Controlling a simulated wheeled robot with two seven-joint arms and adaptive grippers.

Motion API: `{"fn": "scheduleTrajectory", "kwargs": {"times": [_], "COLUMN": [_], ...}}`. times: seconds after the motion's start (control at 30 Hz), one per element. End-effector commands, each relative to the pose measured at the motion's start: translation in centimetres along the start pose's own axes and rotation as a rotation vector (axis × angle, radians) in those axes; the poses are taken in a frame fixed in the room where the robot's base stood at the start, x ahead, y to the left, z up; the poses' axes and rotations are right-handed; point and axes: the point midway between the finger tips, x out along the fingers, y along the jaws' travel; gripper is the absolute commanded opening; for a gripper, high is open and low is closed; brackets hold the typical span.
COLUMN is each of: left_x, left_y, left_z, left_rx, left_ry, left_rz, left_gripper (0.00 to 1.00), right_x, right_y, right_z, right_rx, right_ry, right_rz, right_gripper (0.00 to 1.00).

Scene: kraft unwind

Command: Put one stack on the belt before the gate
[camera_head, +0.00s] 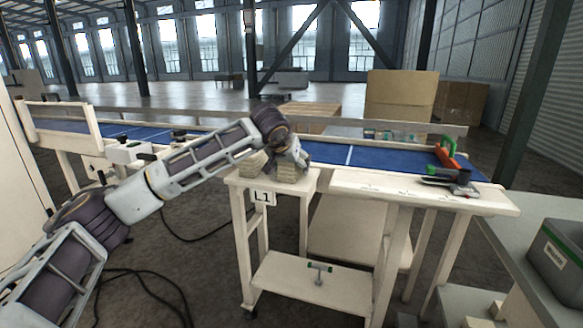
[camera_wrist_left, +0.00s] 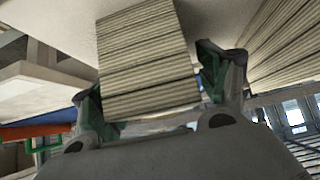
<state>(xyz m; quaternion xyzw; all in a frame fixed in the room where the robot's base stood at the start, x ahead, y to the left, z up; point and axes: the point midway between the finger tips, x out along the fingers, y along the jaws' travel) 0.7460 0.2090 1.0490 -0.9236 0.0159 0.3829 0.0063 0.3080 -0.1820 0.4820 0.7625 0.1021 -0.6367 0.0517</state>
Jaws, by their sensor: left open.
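Two stacks of layered tan card stand on a small white stand marked L1 (camera_head: 243,182). One stack (camera_head: 256,163) is left of my left gripper (camera_head: 300,158); the other (camera_head: 288,174) is right below it. In the left wrist view a stack (camera_wrist_left: 148,50) lies between the two open fingers (camera_wrist_left: 157,100), with no clear contact; a second stack (camera_wrist_left: 285,45) is at the right. The blue belt (camera_head: 375,157) runs behind the stand, with a white line across it. An orange and green piece (camera_head: 447,152), perhaps the gate, stands at its right end.
A white table (camera_head: 400,186) adjoins the stand on the right, with a dark tool (camera_head: 452,181) on it. A grey bin (camera_head: 560,258) stands at far right. A white rail (camera_head: 340,125) runs behind the belt. Cables lie on the floor.

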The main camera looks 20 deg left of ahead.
Motion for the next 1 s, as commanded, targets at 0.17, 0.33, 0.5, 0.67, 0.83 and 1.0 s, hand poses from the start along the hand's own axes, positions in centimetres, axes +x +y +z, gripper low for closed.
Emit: {"fn": "scheduleTrajectory", "kwargs": {"times": [0.17, 0.33, 0.5, 0.67, 0.83, 1.0], "left_x": [-0.03, -0.04, -0.04, -0.05, -0.08, -0.15], "left_y": [0.0, -0.01, -0.01, -0.01, -0.01, -0.02], "left_z": [0.0, 0.0, 0.0, 0.0, -0.04, -0.12], "left_rx": [0.0, 0.0, 0.0, 0.0, 0.0, 0.0], "left_ry": [0.0, 0.0, 0.0, 0.0, 0.001, 0.001], "left_rz": [0.0, 0.0, 0.0, 0.0, 0.0, 0.0], "left_gripper": [0.75, 0.72, 0.51, 0.3, 0.23, 0.23], "right_x": [0.18, 0.3, 0.35, 0.35, 0.35, 0.32], "right_y": [0.02, 0.04, 0.05, 0.05, 0.05, 0.05], "right_z": [0.2, 0.27, 0.3, 0.3, 0.3, 0.29], "right_rx": [-0.001, -0.001, -0.002, -0.002, -0.002, -0.002], "right_ry": [-0.004, -0.005, -0.006, -0.006, -0.006, -0.006], "right_rz": [0.001, 0.001, 0.001, 0.001, 0.002, 0.002], "right_gripper": [0.4, 0.4, 0.4, 0.4, 0.4, 0.4]}}
